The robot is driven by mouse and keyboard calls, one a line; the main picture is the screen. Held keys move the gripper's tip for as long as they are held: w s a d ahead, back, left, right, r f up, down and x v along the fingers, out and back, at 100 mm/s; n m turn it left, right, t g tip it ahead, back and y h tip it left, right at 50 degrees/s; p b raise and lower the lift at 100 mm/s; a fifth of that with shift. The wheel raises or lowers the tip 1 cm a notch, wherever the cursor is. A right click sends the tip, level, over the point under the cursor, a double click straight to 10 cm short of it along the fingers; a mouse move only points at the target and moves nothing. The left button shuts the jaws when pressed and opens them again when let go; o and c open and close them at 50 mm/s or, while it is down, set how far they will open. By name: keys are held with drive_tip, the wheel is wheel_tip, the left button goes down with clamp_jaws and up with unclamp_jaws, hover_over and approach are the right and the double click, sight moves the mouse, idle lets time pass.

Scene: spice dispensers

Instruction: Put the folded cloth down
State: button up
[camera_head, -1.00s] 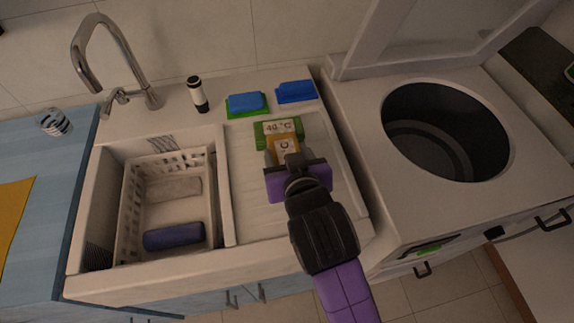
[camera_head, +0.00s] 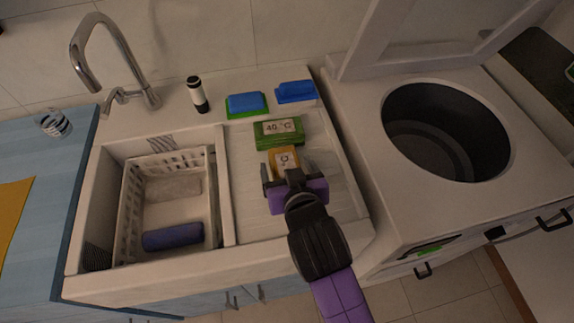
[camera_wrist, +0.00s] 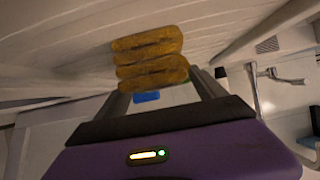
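A white basket (camera_head: 127,212) in the basin holds a grey cloth (camera_head: 173,188) and a dark blue roll (camera_head: 173,236). Blue sponges (camera_head: 246,102) (camera_head: 296,90) and a bottle (camera_head: 198,95) stand behind. An open top-loading washer (camera_head: 357,118) is at right. The front drainboard is clear.

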drive_tip(key=shift+r, duration=0.25)
drive_tip(key=shift+s+d, duration=0.1)
drive_tip(key=shift+s, duration=0.25)
drive_tip(key=v, duration=1.1)
drive_tip(key=shift+r, duration=0.1)
drive_tip(key=s+d+f, duration=0.1)
drive_tip(key=d, duration=0.1)
drive_tip(key=s+d+f, duration=0.1)
drive_tip(key=d+f, duration=0.1)
drive_tip(key=s+d+f, duration=0.1)
drive_tip(key=s+d, duration=0.1)
drive_tip(key=shift+s+f, duration=0.1)
drive_tip(key=shift+f, duration=0.2)
drive_tip(key=s+d+r+m+t+h, duration=0.1)
drive_tip(key=s+d, duration=0.5)
drive_tip(key=s, duration=0.3)
drive_tip(key=s+d+r+m+t+h, duration=0.1)
drive_tip(key=s+d+m+t+h, duration=0.1)
drive_tip(key=s+d, duration=0.5)
drive_tip(key=v, duration=0.3)
drive_tip(key=shift+s+d, duration=0.25)
drive_tip(key=shift+s, duration=0.1)
